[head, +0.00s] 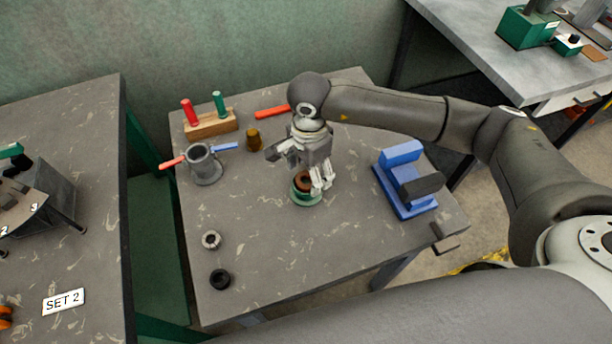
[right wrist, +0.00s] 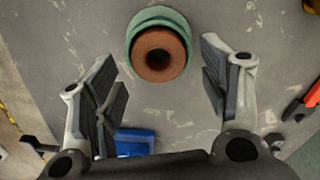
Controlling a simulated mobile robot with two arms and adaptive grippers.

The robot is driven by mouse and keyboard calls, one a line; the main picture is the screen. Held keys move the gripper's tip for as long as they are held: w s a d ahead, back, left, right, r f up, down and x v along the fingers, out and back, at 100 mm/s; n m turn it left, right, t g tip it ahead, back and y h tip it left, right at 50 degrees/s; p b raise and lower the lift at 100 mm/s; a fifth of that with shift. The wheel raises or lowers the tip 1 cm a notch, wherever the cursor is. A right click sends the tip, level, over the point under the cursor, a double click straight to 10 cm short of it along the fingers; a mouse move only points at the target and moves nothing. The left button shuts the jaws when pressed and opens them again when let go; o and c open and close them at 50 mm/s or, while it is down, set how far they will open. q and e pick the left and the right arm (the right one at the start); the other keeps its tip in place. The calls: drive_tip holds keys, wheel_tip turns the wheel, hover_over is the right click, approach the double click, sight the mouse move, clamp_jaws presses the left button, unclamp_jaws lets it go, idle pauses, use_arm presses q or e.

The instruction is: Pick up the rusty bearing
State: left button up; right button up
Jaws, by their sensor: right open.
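The rusty bearing (right wrist: 159,54) is a reddish-brown ring resting in a round green holder (right wrist: 145,18), which stands on the grey table. In the head view the bearing (head: 303,182) and the green holder (head: 304,201) are partly hidden behind my right gripper. My right gripper (head: 306,170) is open above the bearing. In the right wrist view its two fingers (right wrist: 165,85) are spread wide, with the bearing ahead of the fingertips and roughly centred between them. Nothing is between the fingers. My left gripper is not in view.
A blue vise-like block (head: 404,183) stands to the right. A silver ring (head: 211,240) and a black ring (head: 220,279) lie at the front left.

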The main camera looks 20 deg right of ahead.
drive_tip(key=shift+f, duration=0.75)
drive_tip(key=shift+s, duration=0.15)
drive_tip(key=c, duration=0.9)
clamp_jaws()
